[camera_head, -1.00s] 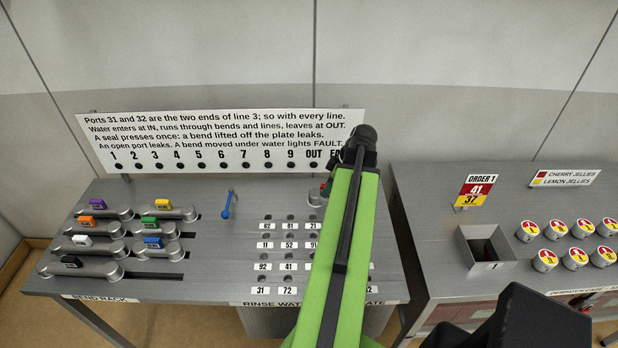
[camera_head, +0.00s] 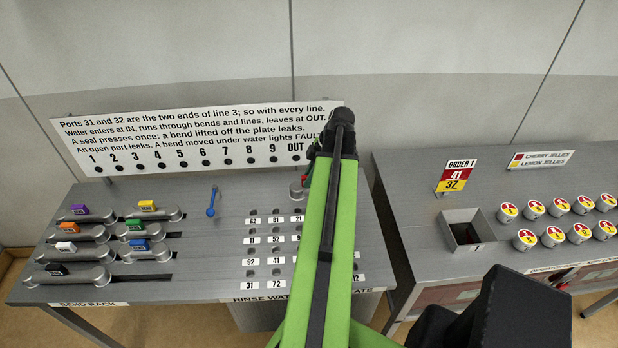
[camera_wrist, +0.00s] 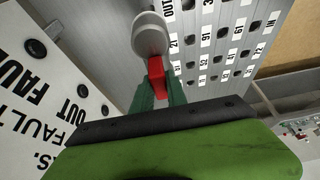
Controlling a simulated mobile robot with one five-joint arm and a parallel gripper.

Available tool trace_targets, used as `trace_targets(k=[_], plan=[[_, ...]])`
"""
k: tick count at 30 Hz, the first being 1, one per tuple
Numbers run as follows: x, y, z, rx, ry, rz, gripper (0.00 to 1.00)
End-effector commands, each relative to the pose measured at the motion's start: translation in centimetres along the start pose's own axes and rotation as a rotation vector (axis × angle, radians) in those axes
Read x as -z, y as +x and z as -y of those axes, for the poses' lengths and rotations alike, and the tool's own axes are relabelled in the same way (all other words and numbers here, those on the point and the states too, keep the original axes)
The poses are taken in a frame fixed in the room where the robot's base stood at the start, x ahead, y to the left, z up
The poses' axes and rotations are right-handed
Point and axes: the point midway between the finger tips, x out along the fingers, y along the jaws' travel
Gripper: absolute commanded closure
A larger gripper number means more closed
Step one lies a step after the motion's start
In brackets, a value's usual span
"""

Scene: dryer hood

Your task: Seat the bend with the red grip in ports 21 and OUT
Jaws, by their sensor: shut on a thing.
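The bend is grey and rounded, with a red grip (camera_wrist: 156,75). In the wrist view the bend (camera_wrist: 152,35) lies over the plate edge, beside the OUT and 21 labels. My gripper (camera_wrist: 158,88) is shut on the red grip. In the head view the grey end of the bend (camera_head: 297,190) shows above the 21 label, left of my gripper (camera_head: 308,176), and my arm hides the rest. The port plate (camera_head: 262,205) has rows of numbered dark holes. The bend covers ports OUT and 21; whether it touches the plate I cannot tell.
A bend rack (camera_head: 105,290) on the left holds several grey bends with coloured grips. A blue lever (camera_head: 212,202) stands between rack and plate. A sign panel (camera_head: 190,138) rises behind the plate. A right-hand table carries a square bin (camera_head: 466,232) and several jars.

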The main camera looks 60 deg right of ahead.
Motion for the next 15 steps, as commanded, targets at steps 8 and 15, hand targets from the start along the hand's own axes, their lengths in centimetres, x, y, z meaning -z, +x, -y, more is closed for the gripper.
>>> trace_targets(k=[8,15], plan=[[-1.4,3.3,0.0,0.0,0.0,0.0,1.0],[-1.9,4.5,0.0,0.0,0.001,0.0,1.0]])
